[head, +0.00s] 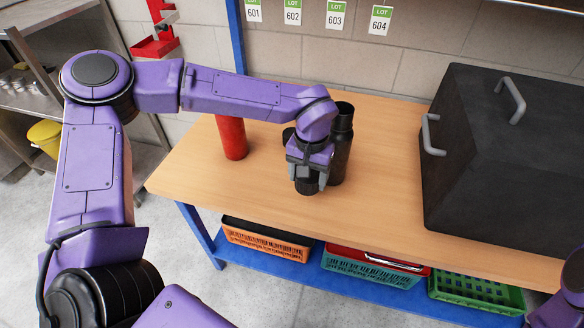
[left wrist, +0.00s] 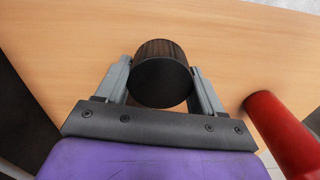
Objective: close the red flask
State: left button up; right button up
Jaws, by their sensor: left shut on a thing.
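The red flask (head: 234,138) stands upright on the wooden table, left of my left gripper. Its top is hidden behind my left arm in the head view. Part of it also shows at the right edge of the left wrist view (left wrist: 282,130). My left gripper (head: 308,180) points down and is shut on a black ribbed cap (head: 306,187). The cap shows between both fingers in the left wrist view (left wrist: 161,75). I cannot tell whether the cap touches the table. My right gripper is out of view.
A dark flask (head: 342,145) stands just right of my left gripper. A large black box with grey handles (head: 500,165) fills the table's right side. The table (head: 240,190) is clear in front. Crates (head: 268,240) sit on the shelf below.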

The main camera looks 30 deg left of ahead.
aim_at(231, 129)
jog(key=k, duration=0.5)
jog(key=z, duration=2.55)
jog(key=k, duration=1.9)
jog(key=u, duration=2.4)
jog(key=i, duration=0.5)
